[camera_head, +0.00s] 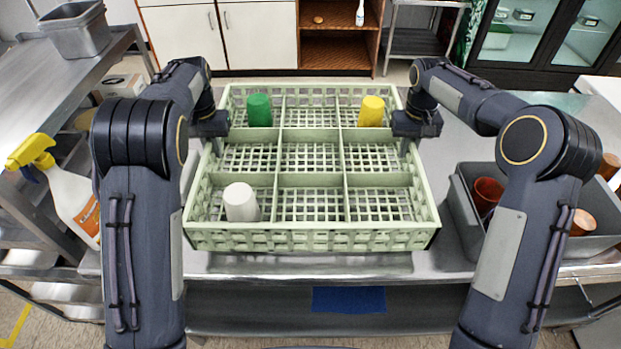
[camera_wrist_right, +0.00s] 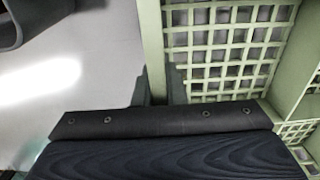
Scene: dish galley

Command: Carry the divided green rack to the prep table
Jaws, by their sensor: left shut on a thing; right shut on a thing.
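The divided green rack (camera_head: 312,238) is in the middle of the head view, above or on a steel table (camera_head: 460,255); I cannot tell if it touches. It holds a green cup (camera_head: 259,110) in the back left compartment, a yellow cup (camera_head: 371,111) in the back right and a white cup (camera_head: 241,202) in the front left. My left gripper (camera_head: 214,140) is shut on the rack's left wall. My right gripper (camera_head: 405,145) is shut on its right wall. In the right wrist view, the right fingers (camera_wrist_right: 165,85) straddle the rack's wall (camera_wrist_right: 152,45).
A grey bin (camera_head: 463,205) with orange-brown cups (camera_head: 487,194) stands close to the right of the rack. A spray bottle (camera_head: 72,200) and a steel shelf unit (camera_head: 50,100) are at the left. Cabinets (camera_head: 260,35) line the back, with floor before them.

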